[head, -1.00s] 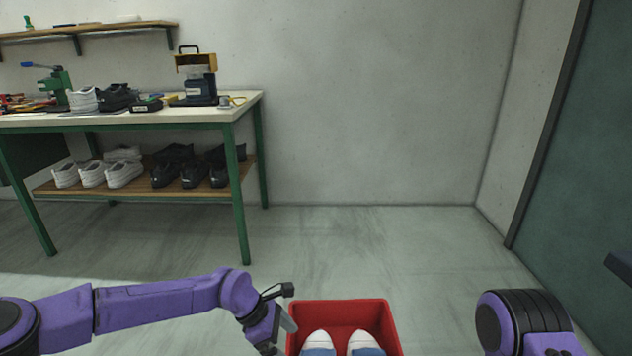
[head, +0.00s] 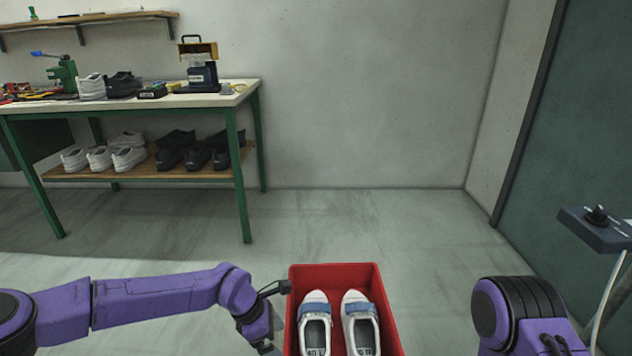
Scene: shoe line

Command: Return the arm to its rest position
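My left arm comes in from the left, and its gripper (head: 272,337) points down beside the left wall of a red crate (head: 334,277). The fingers are partly cut off and dark, so I cannot tell whether they are open or shut. Two white shoes with blue straps, a left one (head: 314,323) and a right one (head: 357,321), lie side by side in the crate. My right arm shows at the lower right as a purple and black link. Its gripper is out of view.
A green-legged workbench (head: 231,100) with tools and shoes stands at the back left, more shoes on its lower shelf (head: 150,171). A dark box with a knob (head: 598,222) and a white cable is at the right edge. The floor (head: 340,220) between is clear.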

